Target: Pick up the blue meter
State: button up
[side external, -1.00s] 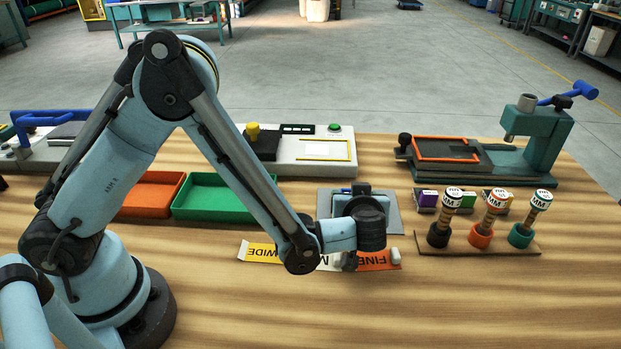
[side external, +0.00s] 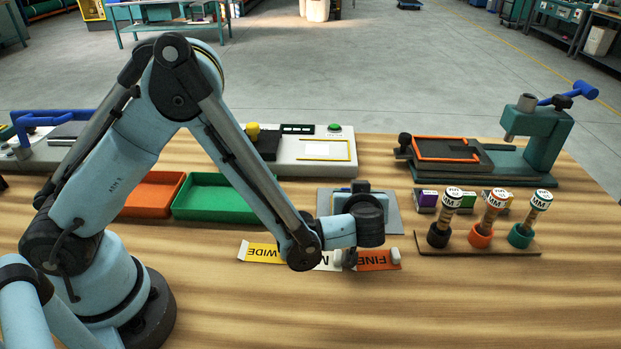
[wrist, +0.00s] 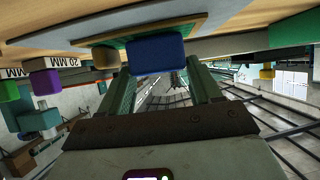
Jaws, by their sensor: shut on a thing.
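The blue meter (wrist: 157,53) is a small dark blue block with rounded edges. It sits between the two green fingertips of my gripper (wrist: 162,72) in the wrist view, and the fingers are shut on it. In the side external view my wrist is over the front of the grey mat, and my arm hides most of the fingers and the meter. Whether the meter touches the surface under it cannot be told.
The grey mat (side external: 393,218) lies under my wrist. A strip with yellow, white and orange parts (side external: 262,252) lies in front. A rack of stamps (side external: 480,249) stands to the right, a green tray (side external: 222,213) and an orange tray (side external: 150,207) to the left.

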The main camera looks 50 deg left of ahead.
jog(key=shift+r, duration=0.5)
jog(key=r, duration=0.3)
jog(key=shift+s+d+r, duration=0.2)
jog(key=shift+d+r, duration=0.05)
jog(key=shift+d, duration=0.1)
jog(key=v, duration=1.2)
jog(key=s+a+n+g+y, duration=0.3)
jog(key=a+n+g, duration=0.15)
jog(key=a, duration=0.45)
jog(key=shift+t, duration=0.25)
jog(key=x, duration=1.2)
jog(key=shift+w+d+f, duration=0.15)
jog(key=shift+w+f, duration=0.35)
jog(key=shift+f, duration=0.05)
jog(key=shift+w+a+f, duration=0.1)
jog(key=shift+a+f, duration=0.15)
jog(key=shift+f, duration=1.9)
jog(key=shift+f, duration=0.15)
